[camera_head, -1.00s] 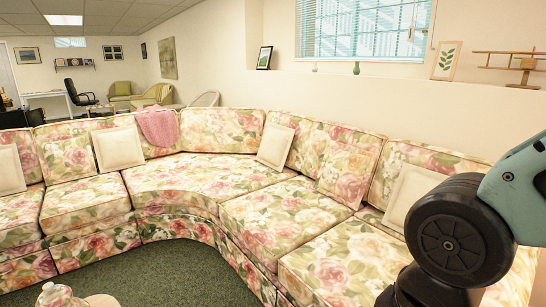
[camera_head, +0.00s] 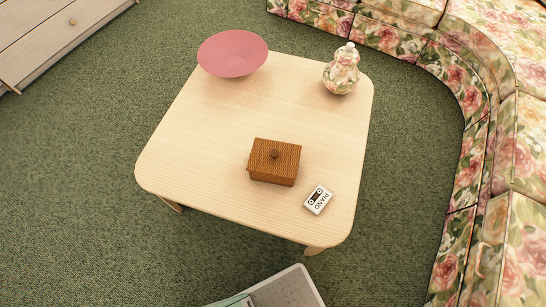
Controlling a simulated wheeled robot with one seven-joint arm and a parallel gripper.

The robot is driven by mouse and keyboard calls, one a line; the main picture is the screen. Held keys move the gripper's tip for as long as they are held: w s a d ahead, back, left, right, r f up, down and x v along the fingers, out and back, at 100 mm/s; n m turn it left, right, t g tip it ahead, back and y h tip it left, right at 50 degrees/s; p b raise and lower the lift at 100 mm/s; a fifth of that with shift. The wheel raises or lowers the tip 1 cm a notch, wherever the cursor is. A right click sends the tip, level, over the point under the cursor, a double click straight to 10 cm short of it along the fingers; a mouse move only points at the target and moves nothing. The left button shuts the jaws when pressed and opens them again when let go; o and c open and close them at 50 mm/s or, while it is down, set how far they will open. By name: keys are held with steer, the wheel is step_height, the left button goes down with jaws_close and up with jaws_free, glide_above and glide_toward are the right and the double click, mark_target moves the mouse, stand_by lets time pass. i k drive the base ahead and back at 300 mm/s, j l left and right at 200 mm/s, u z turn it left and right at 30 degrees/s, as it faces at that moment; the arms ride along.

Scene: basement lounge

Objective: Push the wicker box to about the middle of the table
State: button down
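The wicker box (camera_head: 273,162) is a brown woven box with a flat lid and a small dark round knob. It stands upright on the pale wooden table (camera_head: 190,150), right of the middle and toward the near edge. The table is low, square and round-cornered. My gripper is not in view now, so its state and its distance from the box do not show.
A pink bowl (camera_head: 232,53) stands at the table's far left corner. A floral jar (camera_head: 341,70) stands at the far right corner. A piano cassette (camera_head: 318,200) lies close to the box at its near right. The floral sofa (camera_head: 470,75) curves along the right. The table's left part is clear.

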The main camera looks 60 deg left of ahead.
mark_target(279, 181)
steer(key=u, duration=2)
steer(key=j+z, duration=0.15)
steer(key=j, duration=0.3)
steer(key=j+z, duration=0.15)
steer(key=j, duration=0.35)
steer(key=k+j+z, duration=0.15)
steer(key=j, duration=0.3)
steer(key=j+z, duration=0.15)
steer(key=j, duration=0.3)
steer(key=k+j+z, duration=0.15)
steer(key=j, duration=0.3)
steer(key=k+j+z, duration=0.15)
steer(key=j, duration=0.3)
steer(key=i, duration=0.05)
